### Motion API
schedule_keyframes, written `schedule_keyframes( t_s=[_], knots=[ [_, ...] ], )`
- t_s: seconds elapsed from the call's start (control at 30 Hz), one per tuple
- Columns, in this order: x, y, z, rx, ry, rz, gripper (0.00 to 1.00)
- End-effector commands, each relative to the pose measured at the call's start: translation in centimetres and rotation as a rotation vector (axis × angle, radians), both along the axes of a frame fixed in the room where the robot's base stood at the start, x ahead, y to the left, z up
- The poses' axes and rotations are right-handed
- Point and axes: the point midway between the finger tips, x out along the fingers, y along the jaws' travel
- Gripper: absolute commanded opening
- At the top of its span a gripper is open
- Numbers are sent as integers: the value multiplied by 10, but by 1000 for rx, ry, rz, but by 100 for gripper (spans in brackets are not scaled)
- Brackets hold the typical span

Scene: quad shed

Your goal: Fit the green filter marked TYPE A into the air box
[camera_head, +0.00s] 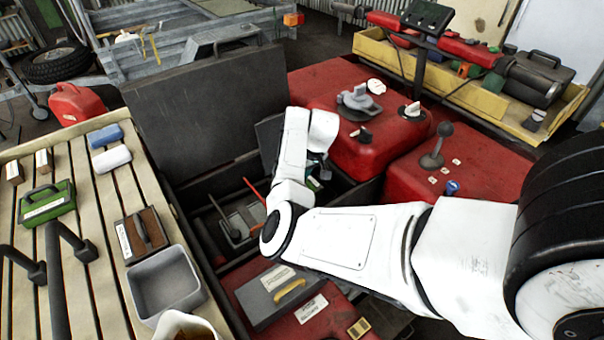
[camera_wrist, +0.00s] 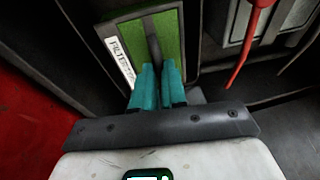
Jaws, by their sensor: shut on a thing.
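My gripper (camera_wrist: 160,72) has its teal fingers shut on the dark handle bar of a green filter (camera_wrist: 131,38) in the wrist view. A white label on its left edge begins "FILTER"; I cannot read the type. In the head view a little of this held filter (camera_head: 313,184) shows beside my wrist, low over the dark open bay. A small dark raised lid (camera_head: 267,140) behind my wrist may belong to the air box; its inside is hidden by my arm. Another green filter (camera_head: 47,200) with a handle lies on the slatted bench; its label is too small to read.
On the bench (camera_head: 100,205) are a brown filter (camera_head: 143,235), a grey tray (camera_head: 165,285) and blue and white blocks. A large black panel (camera_head: 210,110) stands raised behind the bay. A grey case (camera_head: 280,293) lies in front; red bodywork (camera_head: 365,130) rises right.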

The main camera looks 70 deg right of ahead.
Motion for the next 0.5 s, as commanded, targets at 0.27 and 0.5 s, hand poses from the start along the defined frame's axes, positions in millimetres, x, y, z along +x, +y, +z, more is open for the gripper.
schedule_keyframes(
  t_s=[0.27, 0.5],
  knots=[
    [0, 0, 0, 0, 0, 0, 0],
    [0, 0, -4, -1, 1, 0, 0]
  ],
)
